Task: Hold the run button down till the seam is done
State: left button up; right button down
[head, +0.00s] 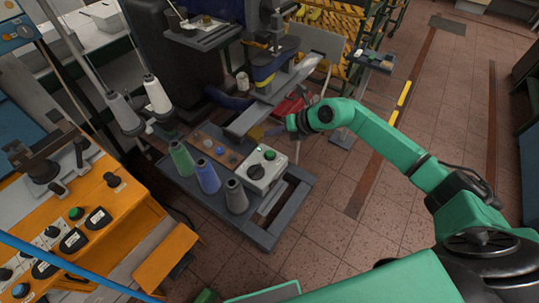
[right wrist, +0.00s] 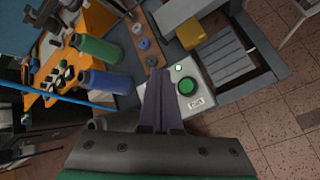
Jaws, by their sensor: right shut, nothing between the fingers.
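My right gripper (head: 290,124) is beyond the box in the head view. Its fingers (right wrist: 161,73) are shut and empty, and appear just left of the button in the wrist view, not over it. The seam itself cannot be made out. My left gripper is out of view.
Green, blue and grey thread cones (head: 207,176) stand left of the box. The dark sewing machine (head: 263,78) rises behind it. An orange control bench (head: 100,225) fills the lower left. Tiled floor (head: 330,225) is clear on the right.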

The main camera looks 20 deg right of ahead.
aim_at(273, 155)
notch_tip(273, 155, down, 3)
jog(key=shift+a+f+b, duration=0.1)
jog(key=shift+f+b, duration=0.05)
jog(key=shift+b, duration=0.85)
jog(key=f+b, duration=0.2)
jog(key=f, duration=0.1)
jog(key=shift+w+d+f+b, duration=0.1)
jog(key=shift+d+f+b, duration=0.2)
jog(key=shift+d+b, duration=0.05)
jog(key=shift+a+f, duration=0.1)
jog(key=shift+f, duration=0.1)
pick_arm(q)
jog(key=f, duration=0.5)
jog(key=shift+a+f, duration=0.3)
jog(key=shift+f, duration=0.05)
pick_arm(e)
jog(key=shift+a, duration=0.1)
pick_arm(q)
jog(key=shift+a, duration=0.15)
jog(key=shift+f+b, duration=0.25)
jog(key=shift+b, duration=0.15)
pick_arm(e)
jog(key=shift+f, duration=0.35)
